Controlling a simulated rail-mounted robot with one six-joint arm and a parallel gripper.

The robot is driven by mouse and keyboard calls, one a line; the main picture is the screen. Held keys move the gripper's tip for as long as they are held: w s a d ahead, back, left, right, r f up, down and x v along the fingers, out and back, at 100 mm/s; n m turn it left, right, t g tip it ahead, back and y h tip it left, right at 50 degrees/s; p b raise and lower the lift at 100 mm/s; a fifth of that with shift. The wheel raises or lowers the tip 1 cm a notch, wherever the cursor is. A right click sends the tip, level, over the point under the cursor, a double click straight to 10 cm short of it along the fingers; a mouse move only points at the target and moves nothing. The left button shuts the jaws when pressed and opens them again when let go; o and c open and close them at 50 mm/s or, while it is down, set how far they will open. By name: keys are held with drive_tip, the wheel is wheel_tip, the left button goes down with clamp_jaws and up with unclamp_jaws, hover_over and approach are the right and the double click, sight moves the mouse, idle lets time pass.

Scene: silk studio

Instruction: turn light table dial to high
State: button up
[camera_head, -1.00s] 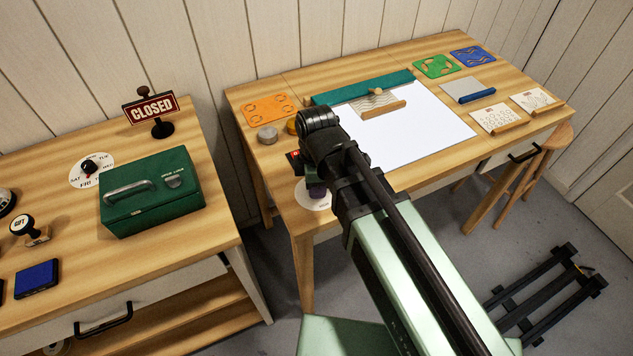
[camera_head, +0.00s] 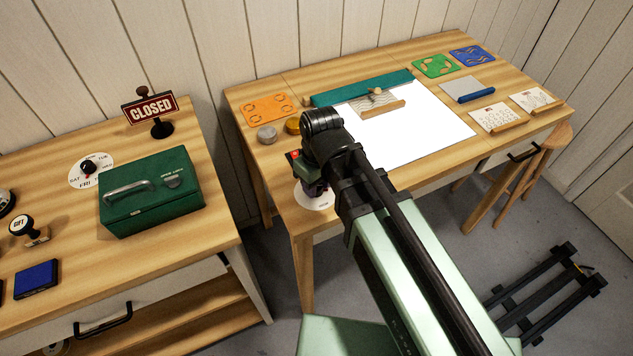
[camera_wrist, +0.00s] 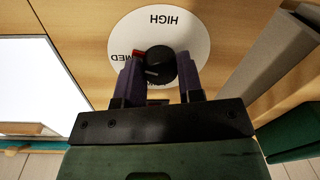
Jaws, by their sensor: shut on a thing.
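The light table dial is a round white plate (camera_head: 312,199) at the table's near left corner, mostly under my gripper. The wrist view shows its black knob (camera_wrist: 160,62) in the middle of the plate (camera_wrist: 192,35). "HIGH" reads upside down at the plate's top and "MED" is on its left; the lowest label is mostly hidden. A red piece sticks out from the knob towards "MED". My gripper (camera_wrist: 160,72) has its purple fingers shut on the knob, one on each side. In the head view my wrist hides the knob.
The bright white light panel (camera_head: 420,128) lies right of the dial. A teal bar (camera_head: 345,91) lies behind it. Grey (camera_head: 267,134) and gold (camera_head: 292,126) round pieces stand behind my wrist. A green box (camera_head: 150,200) stands on the separate left table.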

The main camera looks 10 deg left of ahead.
sight(319, 188)
drive_tip(key=m, duration=0.7)
drive_tip(key=shift+s, duration=0.1)
drive_tip(key=m, duration=0.4)
drive_tip(key=shift+m+t, duration=0.3)
drive_tip(key=shift+m, duration=1.6)
drive_tip(key=o, duration=0.9)
drive_tip(key=shift+r, duration=0.1)
drive_tip(key=r+p, duration=1)
drive_tip(key=shift+s+d+r+p, duration=0.15)
drive_tip(key=shift+d+r+p, duration=0.15)
drive_tip(key=shift+r+p, duration=0.1)
